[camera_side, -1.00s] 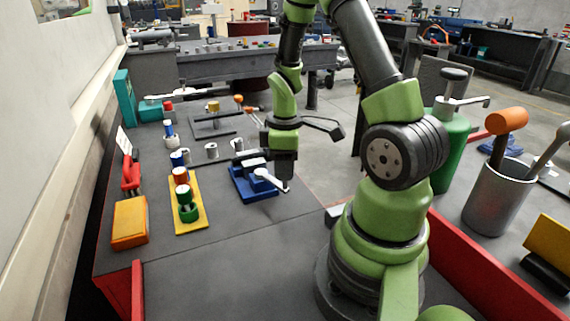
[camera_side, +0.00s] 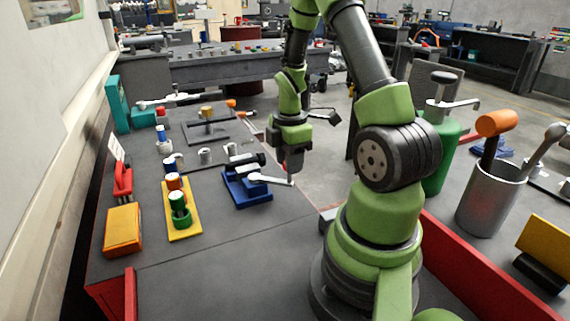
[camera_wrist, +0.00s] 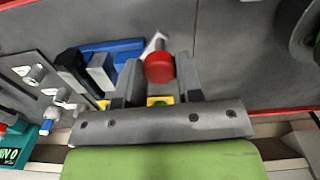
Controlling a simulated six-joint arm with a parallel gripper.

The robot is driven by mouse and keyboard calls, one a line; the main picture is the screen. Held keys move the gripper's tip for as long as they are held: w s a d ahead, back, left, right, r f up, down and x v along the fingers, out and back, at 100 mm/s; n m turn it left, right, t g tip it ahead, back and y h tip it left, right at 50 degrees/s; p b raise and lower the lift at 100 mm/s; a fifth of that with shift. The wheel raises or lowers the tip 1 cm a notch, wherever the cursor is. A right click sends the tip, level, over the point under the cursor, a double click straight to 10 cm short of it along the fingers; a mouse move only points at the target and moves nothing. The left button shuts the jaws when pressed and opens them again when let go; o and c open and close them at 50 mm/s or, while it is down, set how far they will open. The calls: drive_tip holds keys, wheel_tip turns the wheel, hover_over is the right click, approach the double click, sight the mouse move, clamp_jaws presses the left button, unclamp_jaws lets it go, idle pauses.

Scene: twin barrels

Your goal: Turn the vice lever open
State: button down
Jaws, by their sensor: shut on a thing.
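The vice has a blue base (camera_side: 247,198) and sits on the grey bench near its right edge, with dark jaws on top. Its pale lever (camera_side: 268,180) points right in the side view, out past the base. My gripper (camera_side: 292,176) points down over the lever's outer end. In the wrist view, a round red knob (camera_wrist: 160,68) sits between the two fingers, and my gripper (camera_wrist: 158,76) is shut on it. The lever's pale bar (camera_wrist: 154,42) shows just beyond the knob. The blue vice base (camera_wrist: 122,46) lies to the left.
Left of the vice, a yellow plate (camera_side: 183,228) holds an orange-topped and a green barrel. An orange box (camera_side: 123,230) and a red tool (camera_side: 123,182) lie farther left. A dark fixture plate (camera_side: 222,135) is behind. The bench front is clear.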

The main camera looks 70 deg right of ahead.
drive_tip(key=w+d+n, duration=0.2)
drive_tip(key=d+n, duration=0.3)
drive_tip(key=n, duration=0.3)
drive_tip(key=shift+w+d+n, duration=0.3)
drive_tip(key=shift+d, duration=0.1)
drive_tip(key=c, duration=0.8)
unclamp_jaws()
wheel_tip(320, 180, up, 10)
